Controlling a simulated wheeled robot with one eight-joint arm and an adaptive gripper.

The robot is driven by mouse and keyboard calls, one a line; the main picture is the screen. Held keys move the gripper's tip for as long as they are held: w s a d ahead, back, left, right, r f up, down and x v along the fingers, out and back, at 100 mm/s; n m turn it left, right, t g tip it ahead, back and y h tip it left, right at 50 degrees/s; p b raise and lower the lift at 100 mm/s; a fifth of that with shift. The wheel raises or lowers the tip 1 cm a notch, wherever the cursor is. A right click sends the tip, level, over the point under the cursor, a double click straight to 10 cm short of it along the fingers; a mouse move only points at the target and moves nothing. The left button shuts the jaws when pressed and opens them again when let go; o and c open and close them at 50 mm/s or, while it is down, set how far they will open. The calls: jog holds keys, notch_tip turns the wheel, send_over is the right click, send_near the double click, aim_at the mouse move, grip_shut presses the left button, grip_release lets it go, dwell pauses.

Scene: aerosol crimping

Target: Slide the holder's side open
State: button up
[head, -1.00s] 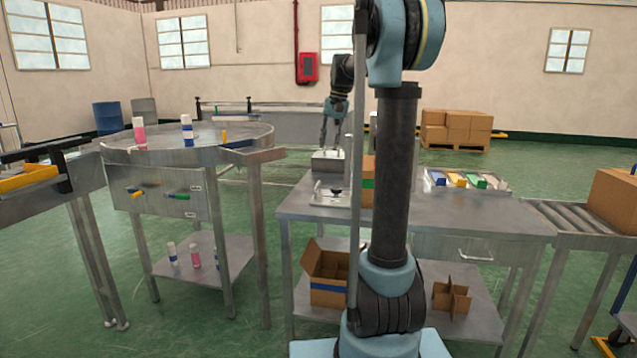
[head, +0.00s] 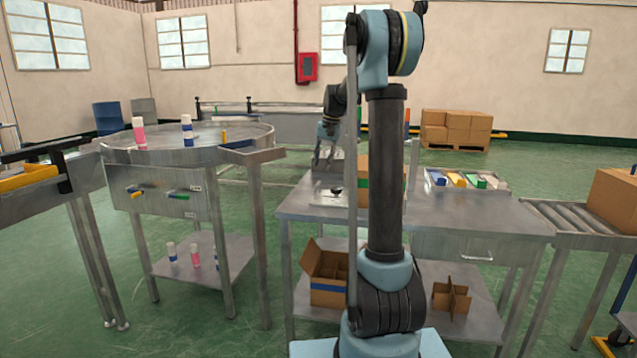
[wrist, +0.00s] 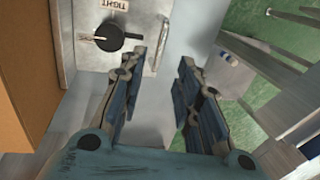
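A light metal plate (wrist: 92,55) at the upper left of the wrist view carries a round black knob (wrist: 111,38), a label reading TIGHT and a silver bar handle (wrist: 158,48) on its right edge. This looks like the holder; its plate (head: 322,201) is small on the workbench in the head view. My gripper (wrist: 164,58) is open and empty, with a wide gap between its fingers. Its left finger is close to the handle in the picture; I cannot tell whether they touch. In the head view, my gripper (head: 323,163) hangs low over the bench's back left part.
A brown carton (head: 363,178) stands right of the plate on the workbench (head: 430,215). It also fills the left of the wrist view (wrist: 18,95). A tray of coloured pieces (head: 465,181) sits further right. A round table (head: 200,152) with bottles stands left.

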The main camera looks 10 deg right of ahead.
aim_at(318, 183)
jog(key=f, duration=0.2)
jog(key=a+f, duration=0.1)
jog(key=f, duration=0.4)
jog(key=shift+w+a+f, duration=0.2)
jog(key=shift+f, duration=0.2)
jog(key=shift+c, duration=0.3)
grip_shut()
